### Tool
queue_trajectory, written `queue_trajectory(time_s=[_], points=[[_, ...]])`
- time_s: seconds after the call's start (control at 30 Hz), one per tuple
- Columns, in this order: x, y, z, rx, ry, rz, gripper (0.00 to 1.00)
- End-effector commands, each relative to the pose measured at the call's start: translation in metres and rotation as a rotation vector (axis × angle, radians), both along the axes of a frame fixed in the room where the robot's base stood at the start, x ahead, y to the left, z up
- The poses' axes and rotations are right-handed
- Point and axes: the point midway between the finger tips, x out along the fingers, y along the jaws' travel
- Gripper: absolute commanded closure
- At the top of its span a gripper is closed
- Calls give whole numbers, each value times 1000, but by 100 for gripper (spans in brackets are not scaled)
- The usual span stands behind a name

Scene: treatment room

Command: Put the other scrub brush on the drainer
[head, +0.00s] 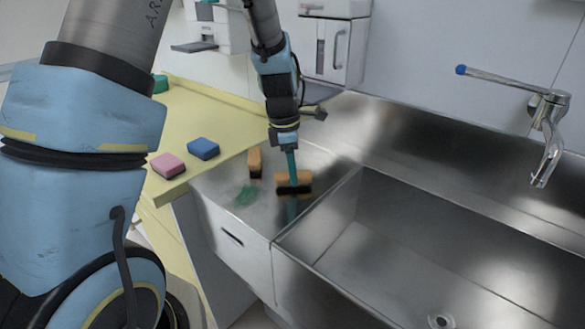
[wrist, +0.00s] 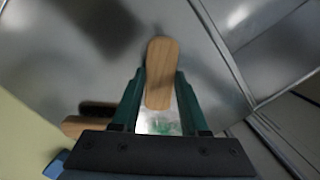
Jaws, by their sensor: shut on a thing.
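My gripper (head: 292,168) points down over the steel drainer (head: 222,187), left of the sink basin. It is shut on a scrub brush (head: 294,187) with a wooden back and dark bristles. In the wrist view the held brush (wrist: 161,72) shows its wooden top between the two green fingers. I cannot tell whether its bristles touch the drainer. Another scrub brush (head: 254,162) stands on the drainer, to the left of the held one and apart from it. It is partly hidden behind my gripper's base in the wrist view (wrist: 84,126).
A green patch (head: 245,196) shows on the drainer near the brushes. A pink sponge (head: 167,165) and a blue sponge (head: 203,149) lie on the yellow counter (head: 205,107) to the left. The sink basin (head: 420,255) is right, with a tap (head: 545,130) above. Dispensers hang on the wall.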

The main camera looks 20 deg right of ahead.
Motion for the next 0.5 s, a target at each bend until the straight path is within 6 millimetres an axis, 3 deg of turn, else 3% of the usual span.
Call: queue_trajectory(time_s=[0.27, 0.3, 0.5], points=[[0, 0, -2, 0, 0, -1, 100], [0, 0, -2, 0, -1, -1, 53], [0, 0, -1, 0, -1, -1, 30]])
